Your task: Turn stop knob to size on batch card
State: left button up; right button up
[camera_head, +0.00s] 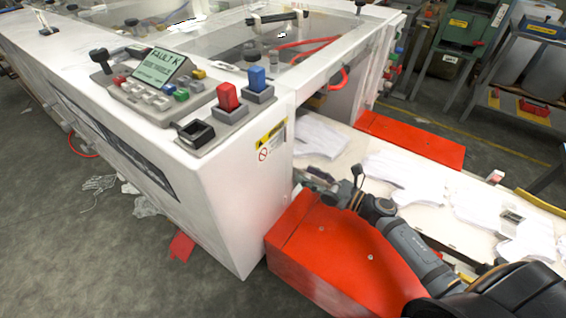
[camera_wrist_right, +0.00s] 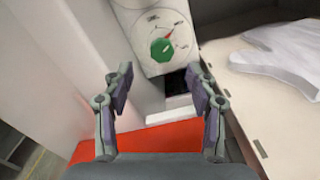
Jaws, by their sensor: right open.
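The stop knob (camera_wrist_right: 163,50) is green with a red pointer. It sits on a pale round-ended plate with small marks around it, in the upper middle of the right wrist view. The pointer slants up and right; the marks are too small to read surely. My right gripper (camera_wrist_right: 160,82) is open, its two fingers apart below the knob and not touching it. In the head view my right gripper (camera_head: 318,182) is at the machine's opening, above the red block, and the knob is hidden. I cannot make out a batch card for sure. My left gripper is not in view.
A white machine (camera_head: 225,185) with a button panel and a green sign (camera_head: 160,67) fills the left. White gloves (camera_head: 400,165) lie on a pale conveyor (camera_head: 355,145) at right. A red block (camera_head: 335,255) stands below my right arm.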

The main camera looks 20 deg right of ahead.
jog(key=p+x, duration=0.2)
jog(key=x, duration=0.7)
jog(key=shift+d+f, duration=0.1)
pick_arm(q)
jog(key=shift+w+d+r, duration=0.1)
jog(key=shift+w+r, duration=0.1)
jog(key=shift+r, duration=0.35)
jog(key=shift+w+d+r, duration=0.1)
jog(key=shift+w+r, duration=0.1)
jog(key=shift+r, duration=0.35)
pick_arm(e)
jog(key=c, duration=1.2)
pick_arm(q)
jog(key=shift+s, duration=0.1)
